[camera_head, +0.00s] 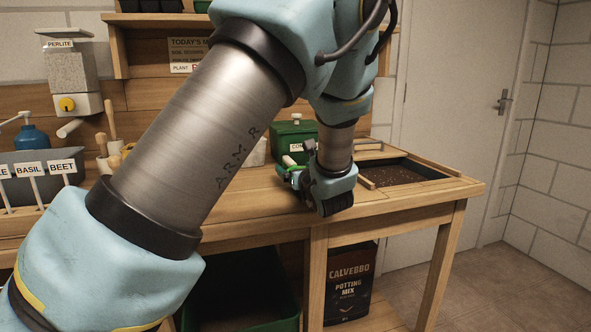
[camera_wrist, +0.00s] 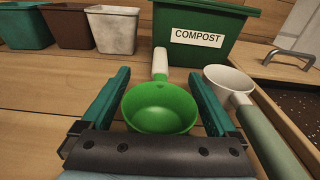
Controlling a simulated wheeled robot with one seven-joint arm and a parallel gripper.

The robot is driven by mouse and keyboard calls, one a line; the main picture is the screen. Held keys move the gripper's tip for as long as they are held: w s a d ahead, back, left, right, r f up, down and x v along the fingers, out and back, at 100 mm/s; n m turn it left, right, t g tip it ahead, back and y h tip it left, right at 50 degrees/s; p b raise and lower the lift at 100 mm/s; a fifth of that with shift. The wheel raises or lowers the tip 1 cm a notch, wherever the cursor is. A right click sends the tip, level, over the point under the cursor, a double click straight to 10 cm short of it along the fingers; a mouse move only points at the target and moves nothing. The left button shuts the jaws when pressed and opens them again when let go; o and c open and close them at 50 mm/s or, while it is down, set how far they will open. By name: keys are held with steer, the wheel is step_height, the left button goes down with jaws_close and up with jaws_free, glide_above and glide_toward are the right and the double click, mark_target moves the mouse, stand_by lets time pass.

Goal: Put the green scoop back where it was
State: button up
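The green scoop (camera_wrist: 160,108) lies between the fingers of my gripper (camera_wrist: 159,76) in the wrist view. Its round bowl faces up and its pale handle points away, toward the compost bin. The fingers are spread wide, one on each side of the bowl. I cannot tell whether either finger touches it. In the head view my gripper (camera_head: 296,178) is low over the bench, and a bit of the green scoop (camera_head: 297,169) shows beside it. Most of the scoop is hidden there by my wrist.
A green bin labelled COMPOST (camera_wrist: 200,38) stands just beyond the handle. A white scoop with a grey-green handle (camera_wrist: 228,80) lies close on the right. Teal, brown and white pots (camera_wrist: 112,30) stand at the back left. A soil tray (camera_head: 400,173) is at the right.

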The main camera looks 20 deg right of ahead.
steer(key=shift+o, duration=0.2)
steer(key=shift+s+a+f, duration=0.15)
steer(key=shift+s+f, duration=0.05)
steer(key=shift+f, duration=0.7)
steer(key=shift+r+p, duration=0.45)
steer(key=shift+s+r, duration=0.1)
steer(key=shift+s, duration=0.15)
steer(key=s, duration=0.3)
steer(key=s+r, duration=0.1)
steer(key=s, duration=0.3)
steer(key=s+a+r, duration=0.1)
steer(key=s, duration=0.3)
